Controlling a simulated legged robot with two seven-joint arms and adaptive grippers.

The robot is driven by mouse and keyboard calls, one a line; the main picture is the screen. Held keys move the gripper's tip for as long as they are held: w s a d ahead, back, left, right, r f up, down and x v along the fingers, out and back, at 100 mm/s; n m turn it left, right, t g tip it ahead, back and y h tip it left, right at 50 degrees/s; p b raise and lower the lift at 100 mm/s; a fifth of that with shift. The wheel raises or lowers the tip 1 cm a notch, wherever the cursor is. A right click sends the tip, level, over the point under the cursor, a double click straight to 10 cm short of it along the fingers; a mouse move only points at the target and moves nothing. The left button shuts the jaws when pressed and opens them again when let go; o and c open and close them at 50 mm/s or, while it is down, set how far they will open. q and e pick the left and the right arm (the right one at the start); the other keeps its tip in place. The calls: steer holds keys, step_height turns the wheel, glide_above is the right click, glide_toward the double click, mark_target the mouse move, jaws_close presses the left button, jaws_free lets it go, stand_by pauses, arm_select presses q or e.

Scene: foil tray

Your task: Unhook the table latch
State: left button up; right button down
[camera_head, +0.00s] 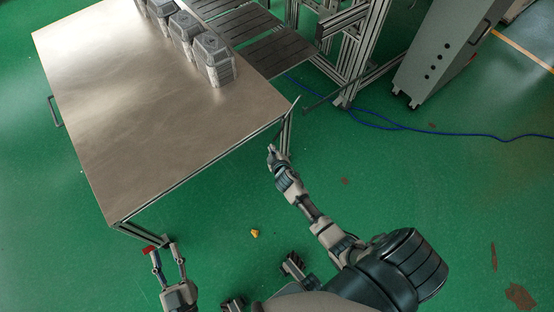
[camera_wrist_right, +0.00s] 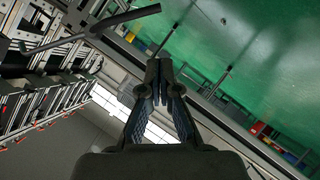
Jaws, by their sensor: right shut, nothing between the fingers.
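The table (camera_head: 150,100) has a bare metal top and stands at the left and middle of the head view. A thin pale piece (camera_head: 296,103) sticks up at its right corner; I cannot tell whether it is the latch. A dark bent bar (camera_wrist_right: 110,24) shows at the upper left of the right wrist view, apart from the fingertips. My right gripper (camera_head: 271,151) is shut and empty, just beside the table's right end; its fingers (camera_wrist_right: 162,75) also show in the wrist view. My left gripper (camera_head: 165,247) is open below the table's near-left corner, close to a small red part (camera_head: 149,249).
Several grey canister-like objects (camera_head: 217,60) stand along the table's far edge. A frame with slatted shelves (camera_head: 275,50) adjoins behind it. A grey cabinet (camera_head: 445,45) stands at the upper right, with a blue cable (camera_head: 440,132) on the green floor. A small yellow object (camera_head: 254,233) lies on open floor.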

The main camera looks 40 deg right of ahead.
arm_select(q)
steer(key=shift+f+g+y+p, duration=0.4)
steer(key=shift+f+g+p, duration=0.25)
steer(key=shift+f+g, duration=1.35)
arm_select(e)
steer(key=shift+f+v, duration=0.15)
steer(key=shift+v, duration=1.1)
steer(key=shift+f+v, duration=0.1)
steer(key=shift+v, duration=1.1)
